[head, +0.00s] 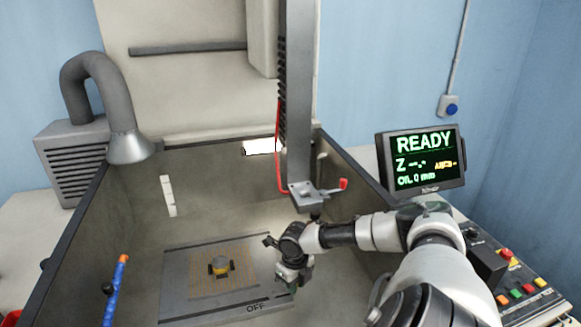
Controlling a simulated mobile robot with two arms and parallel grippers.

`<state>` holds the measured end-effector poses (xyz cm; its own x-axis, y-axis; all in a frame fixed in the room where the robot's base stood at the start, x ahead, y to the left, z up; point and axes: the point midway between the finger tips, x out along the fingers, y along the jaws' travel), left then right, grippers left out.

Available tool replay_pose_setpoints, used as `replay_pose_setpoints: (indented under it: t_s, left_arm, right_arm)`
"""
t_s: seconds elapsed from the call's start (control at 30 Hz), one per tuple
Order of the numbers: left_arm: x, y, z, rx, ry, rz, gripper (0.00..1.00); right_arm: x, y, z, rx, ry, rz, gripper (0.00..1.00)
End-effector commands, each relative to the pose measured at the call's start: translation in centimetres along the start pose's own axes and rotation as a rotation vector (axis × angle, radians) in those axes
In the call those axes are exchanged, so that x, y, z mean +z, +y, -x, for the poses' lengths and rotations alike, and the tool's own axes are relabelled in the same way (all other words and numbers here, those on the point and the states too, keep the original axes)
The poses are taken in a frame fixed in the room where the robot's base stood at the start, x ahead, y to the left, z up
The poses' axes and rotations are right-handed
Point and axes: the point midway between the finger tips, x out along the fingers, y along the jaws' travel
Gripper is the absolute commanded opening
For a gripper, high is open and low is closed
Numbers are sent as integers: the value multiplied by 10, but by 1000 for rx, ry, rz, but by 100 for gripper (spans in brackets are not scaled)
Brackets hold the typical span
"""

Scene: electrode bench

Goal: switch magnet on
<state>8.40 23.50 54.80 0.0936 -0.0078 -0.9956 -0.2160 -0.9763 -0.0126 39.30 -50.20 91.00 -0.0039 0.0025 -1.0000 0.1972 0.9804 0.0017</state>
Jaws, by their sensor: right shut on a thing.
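The magnet (180,265) is a flat grey plate with a fine orange grid on the floor of the tank. The word OFF (256,308) is marked on its front edge, toward the right. My right gripper (288,288) is low at the plate's front right corner, just right of the OFF mark. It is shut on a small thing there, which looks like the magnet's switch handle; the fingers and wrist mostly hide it. My left gripper is out of view.
A grey vertical machine head (316,194) with a red lever hangs just above my right wrist. Dark tank walls (352,180) surround the plate. A screen (424,160) reads READY, above a button panel (515,290).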

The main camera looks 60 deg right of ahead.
Motion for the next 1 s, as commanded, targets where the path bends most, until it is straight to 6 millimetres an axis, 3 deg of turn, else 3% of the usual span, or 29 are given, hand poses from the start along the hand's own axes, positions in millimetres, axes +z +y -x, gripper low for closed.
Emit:
replay_pose_setpoints:
  t_s: [0.17, 0.5, 0.53, 0.7, 1.0]
  left_arm:
    - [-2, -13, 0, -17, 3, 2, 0]
    - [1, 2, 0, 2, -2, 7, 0]
    - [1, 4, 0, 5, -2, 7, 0]
    - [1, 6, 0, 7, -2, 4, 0]
    - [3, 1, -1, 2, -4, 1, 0]
  right_arm:
    - [1, 2, 0, 5, -3, 20, 0]
    - [2, 2, 1, 5, -6, 22, 0]
    - [2, 2, 2, 5, -6, 22, 23]
    - [2, 2, 2, 4, -6, 22, 48]
    - [2, 2, 3, 4, -4, 21, 48]
